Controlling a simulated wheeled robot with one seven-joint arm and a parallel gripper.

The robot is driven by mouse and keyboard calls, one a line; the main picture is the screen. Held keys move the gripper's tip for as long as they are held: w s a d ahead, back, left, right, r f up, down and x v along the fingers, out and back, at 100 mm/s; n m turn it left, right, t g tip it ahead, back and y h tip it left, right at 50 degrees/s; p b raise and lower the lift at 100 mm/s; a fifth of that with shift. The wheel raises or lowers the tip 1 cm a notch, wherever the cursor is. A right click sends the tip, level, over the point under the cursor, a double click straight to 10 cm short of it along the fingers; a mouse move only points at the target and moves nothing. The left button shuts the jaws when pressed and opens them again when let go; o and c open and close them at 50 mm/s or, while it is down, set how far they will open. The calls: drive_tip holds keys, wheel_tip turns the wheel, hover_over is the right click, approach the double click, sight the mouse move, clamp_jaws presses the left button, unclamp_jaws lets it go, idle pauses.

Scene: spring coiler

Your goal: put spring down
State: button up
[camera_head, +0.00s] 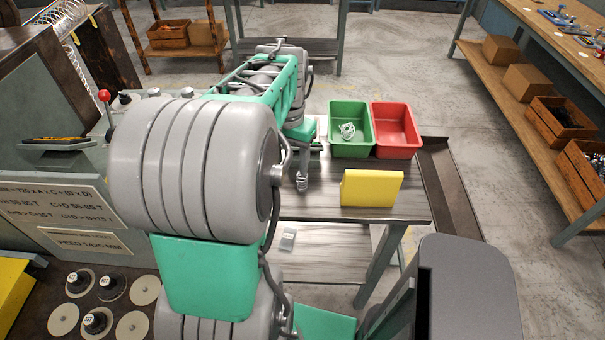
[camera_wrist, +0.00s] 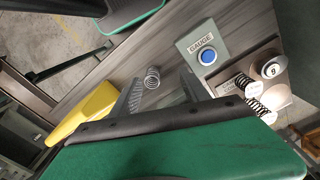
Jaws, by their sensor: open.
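A small metal coil spring (camera_wrist: 152,77) shows in the wrist view on the grey wood-grain table (camera_wrist: 120,75), between and just beyond my fingertips. My gripper (camera_wrist: 162,90) is open, with one ribbed finger to the left of the spring and one to the right. I see a gap to the right finger; whether the left finger touches the spring I cannot tell. In the head view my arm reaches over the table (camera_head: 320,213) and hides much of its left part; I cannot make out this spring there.
A green bin (camera_head: 350,112) with pale coils inside and a red bin (camera_head: 396,130) stand at the table's back. A yellow block (camera_head: 371,188) stands before them. A grey gauge box (camera_wrist: 203,51) with a blue button and other springs (camera_wrist: 258,108) lie right in the wrist view.

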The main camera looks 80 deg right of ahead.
sight(302, 182)
drive_tip(key=shift+s+d+f+m, duration=0.15)
drive_tip(key=shift+s+d+m, duration=0.15)
drive_tip(key=shift+s, duration=0.3)
drive_tip(key=shift+s+d+f+m, duration=0.1)
drive_tip(key=shift+s+d+m, duration=0.2)
drive_tip(key=shift+s, duration=0.3)
wheel_tip(302, 182, down, 7)
drive_tip(key=shift+d+r+p, duration=0.1)
drive_tip(key=shift+d+p, duration=0.05)
drive_tip(key=shift+p, duration=0.7)
clamp_jaws()
